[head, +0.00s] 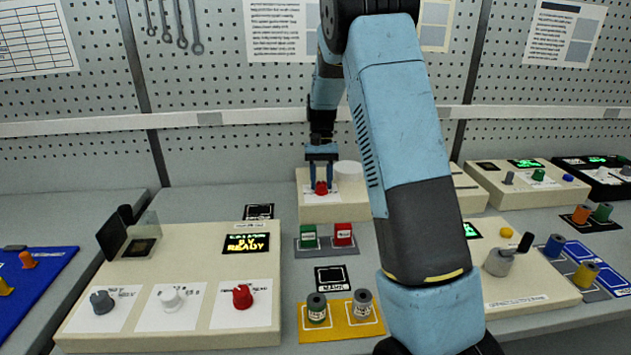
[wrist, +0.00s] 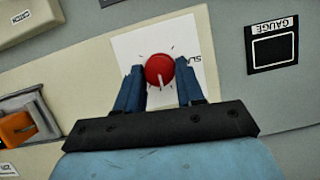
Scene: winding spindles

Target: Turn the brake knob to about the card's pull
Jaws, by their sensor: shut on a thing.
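The red brake knob (head: 321,187) sits on a white plate on top of a small beige box (head: 352,212) at the back middle. It also shows in the wrist view (wrist: 159,70) with a white pointer line aimed down, toward my gripper's base. My gripper (head: 321,175) points down over the box with its two blue fingers at either side of the knob. In the wrist view the fingers (wrist: 160,86) are shut on the knob. A black card marked GAUGE (wrist: 272,48) lies to the right in the wrist view; its window looks blank.
A beige console (head: 180,265) with grey, white and red knobs and a display reading READY (head: 246,243) stands at front left. Green and red spool boxes (head: 325,237) and a yellow tray (head: 341,333) with two spools lie in front of the box. My arm hides part of the right side.

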